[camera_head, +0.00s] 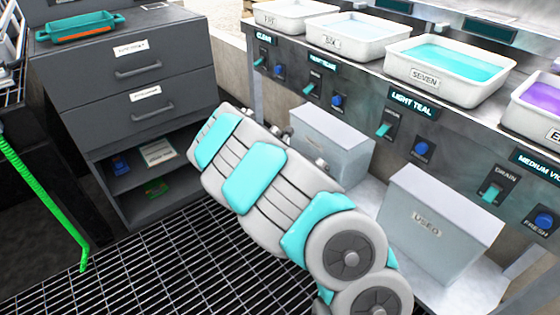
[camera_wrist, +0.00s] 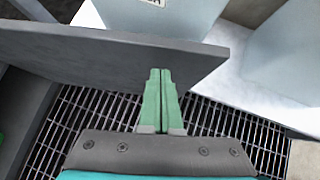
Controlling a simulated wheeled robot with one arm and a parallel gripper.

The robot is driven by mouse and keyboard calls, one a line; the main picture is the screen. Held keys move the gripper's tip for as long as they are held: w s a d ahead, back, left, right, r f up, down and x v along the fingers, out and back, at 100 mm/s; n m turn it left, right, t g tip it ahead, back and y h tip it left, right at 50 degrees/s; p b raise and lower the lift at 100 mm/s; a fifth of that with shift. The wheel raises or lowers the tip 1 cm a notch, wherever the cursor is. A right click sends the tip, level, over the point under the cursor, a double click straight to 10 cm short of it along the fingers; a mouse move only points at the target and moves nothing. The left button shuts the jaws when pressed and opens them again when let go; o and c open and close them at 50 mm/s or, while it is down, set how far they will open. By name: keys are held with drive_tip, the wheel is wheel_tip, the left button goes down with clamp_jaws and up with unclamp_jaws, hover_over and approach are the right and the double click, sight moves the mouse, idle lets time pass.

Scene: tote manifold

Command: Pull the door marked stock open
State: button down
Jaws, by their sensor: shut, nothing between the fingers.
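The dark grey cabinet (camera_head: 130,90) stands at the left of the head view. Its lower compartment (camera_head: 150,172) is open to view, with a few small things on its shelves. A flat dark grey panel (camera_wrist: 90,58), which looks like the cabinet's swung-out door, crosses the upper wrist view. No stock marking or handle shows on it. My gripper (camera_wrist: 160,72) is shut and empty, its green fingertips overlapping the panel in the picture; I cannot tell if they touch it. In the head view my arm hides the gripper and the panel.
Two labelled drawers (camera_head: 140,70) are closed above the compartment. A teal tray (camera_head: 80,27) sits on top. Grey bins (camera_head: 440,222) stand under the bench at right, which carries white basins (camera_head: 450,70). A green hose (camera_head: 40,200) hangs at left. The floor is open grating (camera_head: 120,270).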

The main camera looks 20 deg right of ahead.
drive_tip(key=a+v, duration=0.1)
drive_tip(key=v, duration=0.9)
drive_tip(key=shift+a+f+b, duration=0.2)
drive_tip(key=shift+b, duration=0.1)
